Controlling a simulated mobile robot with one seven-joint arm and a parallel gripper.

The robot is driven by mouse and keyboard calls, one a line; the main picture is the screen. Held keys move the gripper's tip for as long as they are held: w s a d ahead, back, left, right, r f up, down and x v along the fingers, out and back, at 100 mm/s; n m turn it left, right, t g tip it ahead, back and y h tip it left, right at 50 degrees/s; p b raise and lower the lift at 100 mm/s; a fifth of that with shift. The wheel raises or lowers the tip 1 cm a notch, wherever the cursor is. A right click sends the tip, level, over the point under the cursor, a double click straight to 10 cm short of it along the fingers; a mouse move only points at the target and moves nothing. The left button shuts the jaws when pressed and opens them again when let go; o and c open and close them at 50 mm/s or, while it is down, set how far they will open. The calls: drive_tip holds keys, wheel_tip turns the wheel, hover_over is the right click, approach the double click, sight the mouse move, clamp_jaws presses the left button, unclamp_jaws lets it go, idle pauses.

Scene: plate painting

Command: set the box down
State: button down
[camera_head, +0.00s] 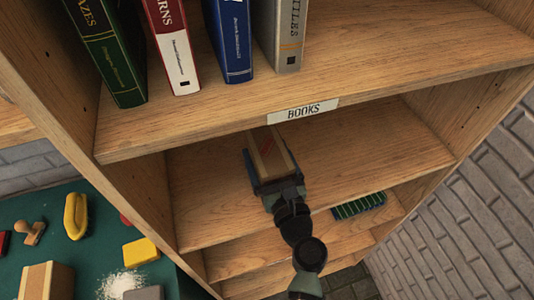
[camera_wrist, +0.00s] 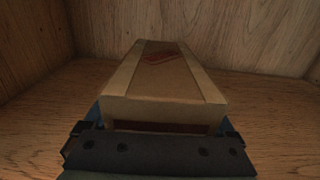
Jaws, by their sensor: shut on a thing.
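The box (camera_head: 268,152) is brown cardboard with a lighter tape strip and a reddish mark on top. In the wrist view the box (camera_wrist: 165,80) points away from my gripper (camera_wrist: 160,135) toward the back wall. The box looks level and close over the shelf board (camera_wrist: 270,110). Its underside is hidden, so I cannot tell whether it touches the board.
A dark green striped item (camera_head: 358,205) lies on the lower shelf. A green table (camera_head: 60,200) with a yellow object (camera_head: 76,215) and another box (camera_head: 46,281) is at left. The board beside the held box is clear.

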drive_tip(key=shift+c, duration=0.6)
unclamp_jaws()
drive_tip(key=shift+f, duration=0.1)
drive_tip(key=shift+o, duration=0.6)
drive_tip(key=b+v, duration=0.1)
drive_tip(key=v, duration=1)
drive_tip(key=shift+b, duration=0.4)
drive_tip(key=shift+s+d, duration=0.2)
drive_tip(key=shift+s, duration=0.3)
